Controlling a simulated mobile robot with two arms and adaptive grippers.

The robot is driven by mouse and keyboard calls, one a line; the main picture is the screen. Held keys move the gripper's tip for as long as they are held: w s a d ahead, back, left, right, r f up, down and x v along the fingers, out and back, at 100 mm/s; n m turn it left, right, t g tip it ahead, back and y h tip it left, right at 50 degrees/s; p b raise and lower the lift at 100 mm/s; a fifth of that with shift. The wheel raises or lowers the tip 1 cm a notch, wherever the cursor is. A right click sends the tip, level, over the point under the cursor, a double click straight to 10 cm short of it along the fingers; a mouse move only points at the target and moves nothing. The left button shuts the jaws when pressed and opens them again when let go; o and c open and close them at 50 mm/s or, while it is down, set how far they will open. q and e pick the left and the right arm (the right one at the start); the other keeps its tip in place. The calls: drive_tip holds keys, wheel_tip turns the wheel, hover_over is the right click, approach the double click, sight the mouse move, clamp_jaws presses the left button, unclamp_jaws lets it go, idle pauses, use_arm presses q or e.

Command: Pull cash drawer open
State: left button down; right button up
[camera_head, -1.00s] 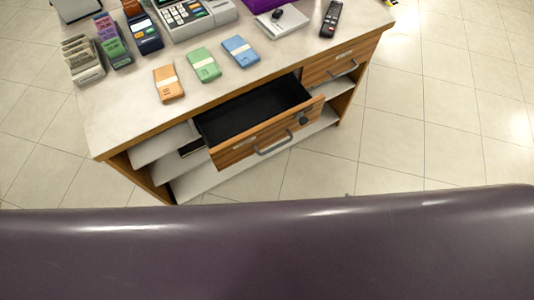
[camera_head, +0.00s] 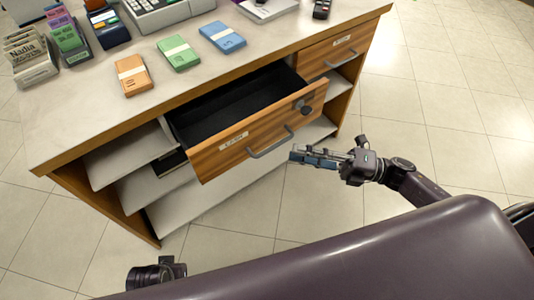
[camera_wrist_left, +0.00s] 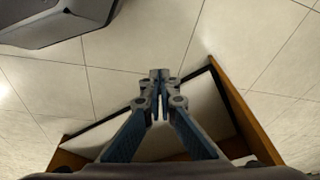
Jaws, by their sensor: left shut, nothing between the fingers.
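The cash drawer (camera_head: 228,137) has a striped wood front, a grey handle (camera_head: 270,143) and a dark lock. In the head view it stands pulled out from the counter, its black inside showing and empty. My right gripper (camera_head: 296,154) is just right of the drawer's handle, in front of the counter, apart from the handle as far as I can see. Whether its fingers are open is unclear. My left gripper (camera_wrist_left: 160,75) is shut and empty in the left wrist view, above the floor and a wood-edged, pale shelf part. In the head view its fingers are hidden.
The counter top (camera_head: 75,120) carries orange (camera_head: 132,75), green (camera_head: 178,53) and blue (camera_head: 222,37) banknote bundles, a card rack and a register (camera_head: 160,12). A second, shut drawer (camera_head: 338,50) is at right. Open shelves lie below. Tiled floor at right is clear.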

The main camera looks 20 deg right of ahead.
sight(272, 147)
drive_tip(key=x, duration=0.7)
drive_tip(key=shift+w+a+r+p, duration=0.1)
drive_tip(key=shift+w+a+p, duration=0.1)
drive_tip(key=shift+p, duration=0.1)
drive_tip(key=shift+c, duration=0.5)
clamp_jaws()
